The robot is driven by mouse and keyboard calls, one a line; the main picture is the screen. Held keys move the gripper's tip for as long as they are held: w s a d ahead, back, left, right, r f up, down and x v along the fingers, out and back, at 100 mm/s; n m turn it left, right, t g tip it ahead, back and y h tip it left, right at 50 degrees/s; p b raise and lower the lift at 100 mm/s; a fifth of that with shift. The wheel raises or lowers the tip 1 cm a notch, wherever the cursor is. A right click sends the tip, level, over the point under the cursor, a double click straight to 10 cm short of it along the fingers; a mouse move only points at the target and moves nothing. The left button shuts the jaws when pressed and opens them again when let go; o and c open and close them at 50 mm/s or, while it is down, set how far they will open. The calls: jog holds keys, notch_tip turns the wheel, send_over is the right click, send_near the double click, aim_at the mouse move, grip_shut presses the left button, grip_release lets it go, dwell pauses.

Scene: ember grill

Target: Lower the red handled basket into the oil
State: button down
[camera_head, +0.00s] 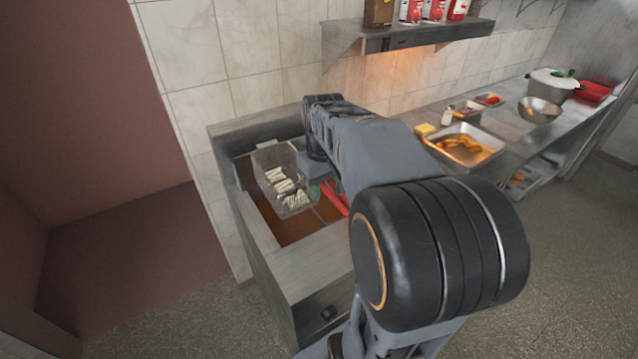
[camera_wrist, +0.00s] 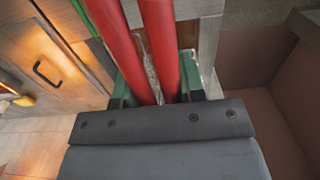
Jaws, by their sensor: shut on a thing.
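The wire basket (camera_head: 267,161) is over the fryer vat in the head view and holds several pale sticks of food (camera_head: 284,186). Its red handle (camera_head: 335,199) runs toward the lower right, partly hidden by my arm. Brown oil (camera_head: 290,229) shows in the vat beside and in front of the basket. I cannot tell whether the basket's bottom touches the oil. My gripper (camera_head: 315,190) is shut on the handle. In the wrist view the handle shows as two red bars (camera_wrist: 160,45) between the green fingers of my gripper (camera_wrist: 155,85).
The fryer's steel rim (camera_head: 262,235) surrounds the vat. To the right, a counter holds a tray of cooked food (camera_head: 465,150), a metal bowl (camera_head: 539,109) and a lidded pot (camera_head: 552,84). A shelf (camera_head: 420,35) with bottles hangs on the tiled wall above.

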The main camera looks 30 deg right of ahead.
dwell(0.3)
jog(key=w+r+p, duration=0.1)
jog(key=p, duration=0.5)
jog(key=shift+w+r+g+p, duration=0.3)
jog(key=shift+w+p, duration=0.05)
jog(key=shift+f, duration=0.5)
jog(key=b, duration=1.7)
send_over(319, 251)
notch_tip(319, 251, down, 22)
jog(key=shift+w+f, duration=0.15)
jog(key=shift+f+b, duration=0.45)
jog(key=shift+f, duration=0.3)
jog(key=c, duration=0.6)
grip_release()
jog(key=shift+c, duration=0.2)
